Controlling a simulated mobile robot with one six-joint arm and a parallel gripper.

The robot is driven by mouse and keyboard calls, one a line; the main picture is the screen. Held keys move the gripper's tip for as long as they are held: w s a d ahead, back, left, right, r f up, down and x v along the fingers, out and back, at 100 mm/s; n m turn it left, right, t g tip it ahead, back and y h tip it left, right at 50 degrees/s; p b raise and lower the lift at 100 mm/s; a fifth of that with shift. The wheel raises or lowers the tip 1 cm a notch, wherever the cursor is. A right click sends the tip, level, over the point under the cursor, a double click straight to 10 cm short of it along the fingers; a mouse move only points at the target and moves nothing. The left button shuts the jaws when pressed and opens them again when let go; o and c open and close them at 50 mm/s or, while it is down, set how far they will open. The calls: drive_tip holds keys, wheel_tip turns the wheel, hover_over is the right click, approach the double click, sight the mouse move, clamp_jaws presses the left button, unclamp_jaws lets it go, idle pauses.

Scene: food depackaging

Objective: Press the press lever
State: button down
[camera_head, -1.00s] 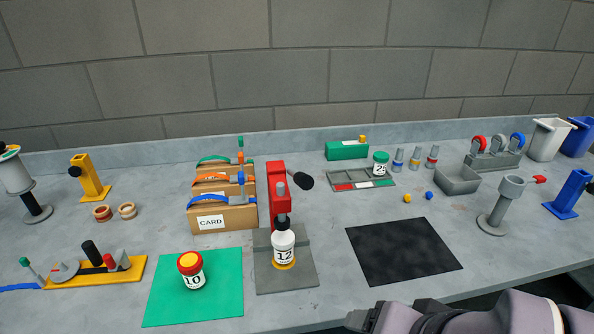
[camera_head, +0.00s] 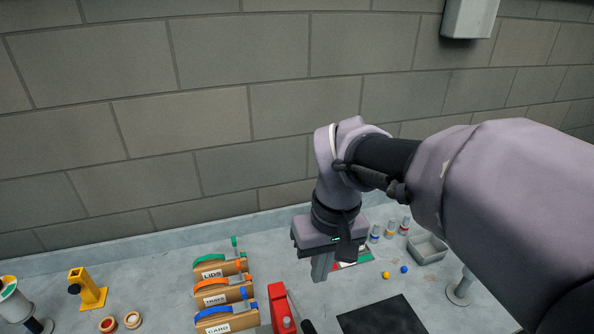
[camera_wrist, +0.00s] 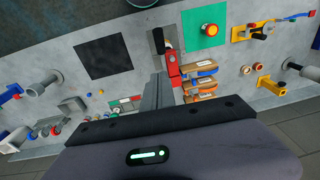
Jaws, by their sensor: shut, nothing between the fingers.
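The red press (camera_head: 281,306) shows only its upper part at the bottom edge of the head view. Its black-knobbed press lever (camera_head: 308,326) sticks out to its right and is cut off by the frame. In the wrist view the red press (camera_wrist: 173,72) is beyond my fingers, with the dark lever (camera_wrist: 158,42) beside it. My gripper (camera_head: 321,268) is shut and empty, fingers pointing down, above and behind the press and apart from the lever. The fingers also show in the wrist view (camera_wrist: 157,92). I cannot make out the jar numbered 12 now.
Card boxes (camera_head: 228,318) stand left of the press. A black mat (camera_head: 383,318) lies to its right. A grey bin (camera_head: 428,249) is at the right.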

drive_tip(key=b, duration=0.2)
hover_over(311, 327)
drive_tip(key=f, duration=1.2)
drive_tip(key=shift+w+d+f, duration=0.2)
drive_tip(key=shift+f, duration=0.05)
drive_tip(key=shift+s+f, duration=0.35)
drive_tip(key=shift+f, duration=0.15)
drive_tip(key=shift+f, duration=0.1)
